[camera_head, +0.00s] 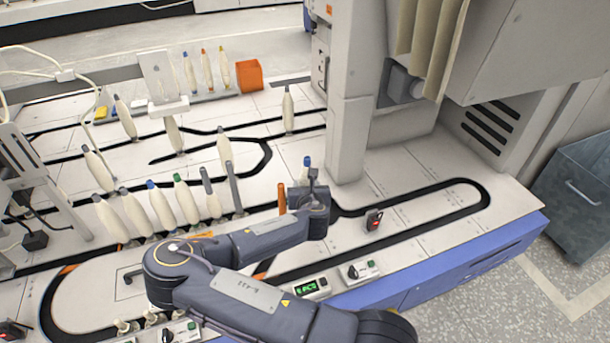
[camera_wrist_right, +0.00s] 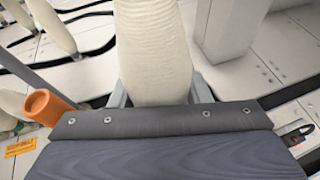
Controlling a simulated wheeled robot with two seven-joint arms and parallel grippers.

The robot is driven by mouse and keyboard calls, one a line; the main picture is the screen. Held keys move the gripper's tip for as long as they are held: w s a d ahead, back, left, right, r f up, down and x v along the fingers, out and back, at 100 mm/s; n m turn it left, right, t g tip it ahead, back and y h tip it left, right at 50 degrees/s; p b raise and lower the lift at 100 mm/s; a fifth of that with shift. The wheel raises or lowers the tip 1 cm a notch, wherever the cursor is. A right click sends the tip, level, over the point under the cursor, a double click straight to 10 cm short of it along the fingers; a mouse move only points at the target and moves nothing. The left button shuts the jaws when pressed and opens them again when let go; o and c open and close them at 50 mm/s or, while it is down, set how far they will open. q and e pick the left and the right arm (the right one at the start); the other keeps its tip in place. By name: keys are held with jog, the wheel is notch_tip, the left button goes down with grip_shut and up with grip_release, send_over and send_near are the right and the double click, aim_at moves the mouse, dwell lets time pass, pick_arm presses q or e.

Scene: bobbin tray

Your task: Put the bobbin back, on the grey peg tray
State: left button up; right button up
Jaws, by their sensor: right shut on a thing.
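My right gripper (camera_head: 313,182) is shut on a cream bobbin (camera_head: 306,168) with a blue tip. Most of this bobbin is hidden behind the gripper in the head view. In the right wrist view the bobbin (camera_wrist_right: 155,50) stands upright between the two fingers (camera_wrist_right: 160,92). To its left is a row of bobbins (camera_head: 160,205), with a bare grey peg (camera_head: 235,188) at the row's right end. The tray's base under the row is mostly hidden by my arm and the bobbins. My left gripper is not in view.
An orange tube (camera_head: 282,197) stands just left of my right gripper; it also shows in the wrist view (camera_wrist_right: 48,107). A white column (camera_head: 350,90) rises behind the gripper. Several bobbins (camera_head: 173,133) stand along the black tracks. The white table right of the gripper is mostly clear.

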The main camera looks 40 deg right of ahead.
jog(key=shift+f+b, duration=2.6)
jog(key=shift+f, duration=0.25)
jog(key=shift+r, duration=0.1)
jog(key=shift+f, duration=0.6)
jog(key=o, duration=0.7)
jog(key=shift+o, duration=0.2)
jog(key=p+v, duration=0.2)
jog(key=v, duration=0.9)
jog(key=shift+p, duration=0.4)
jog(key=shift+a, duration=0.1)
